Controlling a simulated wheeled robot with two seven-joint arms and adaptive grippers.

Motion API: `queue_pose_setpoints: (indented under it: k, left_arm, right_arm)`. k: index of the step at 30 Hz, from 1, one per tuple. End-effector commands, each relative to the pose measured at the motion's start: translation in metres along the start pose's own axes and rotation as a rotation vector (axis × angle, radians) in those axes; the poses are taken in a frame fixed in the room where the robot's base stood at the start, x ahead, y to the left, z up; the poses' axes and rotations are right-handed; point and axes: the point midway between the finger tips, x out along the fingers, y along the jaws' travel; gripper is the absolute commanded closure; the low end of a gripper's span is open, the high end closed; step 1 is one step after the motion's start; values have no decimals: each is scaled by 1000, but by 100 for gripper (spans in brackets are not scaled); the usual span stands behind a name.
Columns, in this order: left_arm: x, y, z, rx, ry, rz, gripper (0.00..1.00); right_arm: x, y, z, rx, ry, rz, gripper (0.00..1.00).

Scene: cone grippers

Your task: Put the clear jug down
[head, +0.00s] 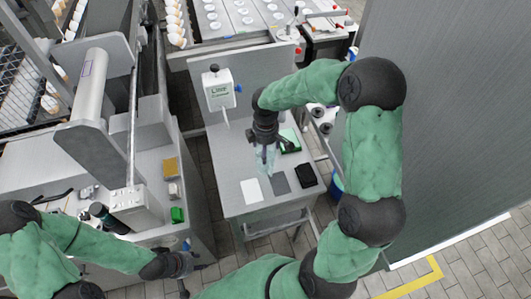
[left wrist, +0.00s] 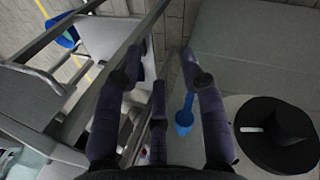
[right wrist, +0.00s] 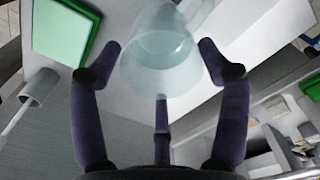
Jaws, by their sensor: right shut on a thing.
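The clear jug (head: 264,163) is pale, see-through and slightly blue. My right gripper (head: 265,138) is shut on it over the small grey table (head: 236,165). In the right wrist view the jug (right wrist: 160,48) sits between the fingers of the right gripper (right wrist: 163,58). I cannot tell whether its base touches the table. My left gripper (head: 186,263) is at the lower left, away from the jug. In the left wrist view the left gripper (left wrist: 164,60) has its fingers apart with nothing held.
A white square (head: 251,190), a grey square (head: 280,182) and a black pad (head: 306,176) lie on the table's near part. A green item (head: 289,141) is right of the jug. A white dispenser (head: 218,90) stands behind. A blue scoop (left wrist: 185,118) is below the left gripper.

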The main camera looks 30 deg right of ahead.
Motion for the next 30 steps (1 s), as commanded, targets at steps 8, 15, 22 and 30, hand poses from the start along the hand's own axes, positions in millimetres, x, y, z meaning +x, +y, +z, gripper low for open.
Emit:
queue_pose_setpoints:
  k: [8,15,22,30]
  left_arm:
    - [-4,1,0,0,0,0,60]
    - [-11,4,0,0,0,0,60]
    - [-16,6,1,0,0,0,60]
    - [-23,8,1,0,0,0,60]
  right_arm:
    - [-9,0,0,0,-1,0,83]
    - [-28,0,0,1,0,1,83]
    - [-49,-14,1,-1,1,1,83]
    - [-74,-35,2,-1,1,1,83]
